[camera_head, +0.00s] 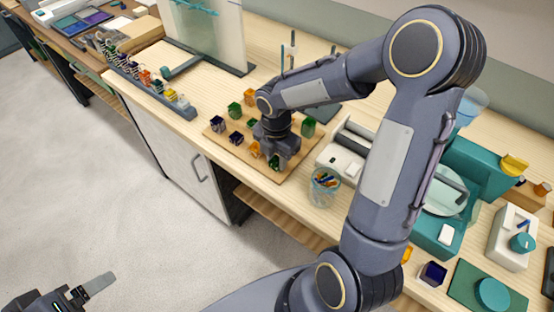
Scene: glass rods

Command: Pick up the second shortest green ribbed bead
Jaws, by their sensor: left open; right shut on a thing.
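My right gripper (277,158) is over the wooden board (285,179), shut on a dark green bead (274,163) at the board's front right. The fingers hide part of this bead, and I cannot tell whether it is lifted. Another green bead (235,109) stands at the back left of the board. A larger green bead (309,127) stands at the right, behind the gripper. A small green bead (252,122) shows just left of my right wrist. Ribs are too small to make out. My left gripper (88,290) is open and empty over the floor at bottom left.
Dark blue beads (217,124) and amber beads (249,97) stand close by on the board. A glass cup of rods (324,187) is right of the board, near the bench edge. A rack of coloured pieces (145,79) runs along the left edge. My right arm hides the bench middle.

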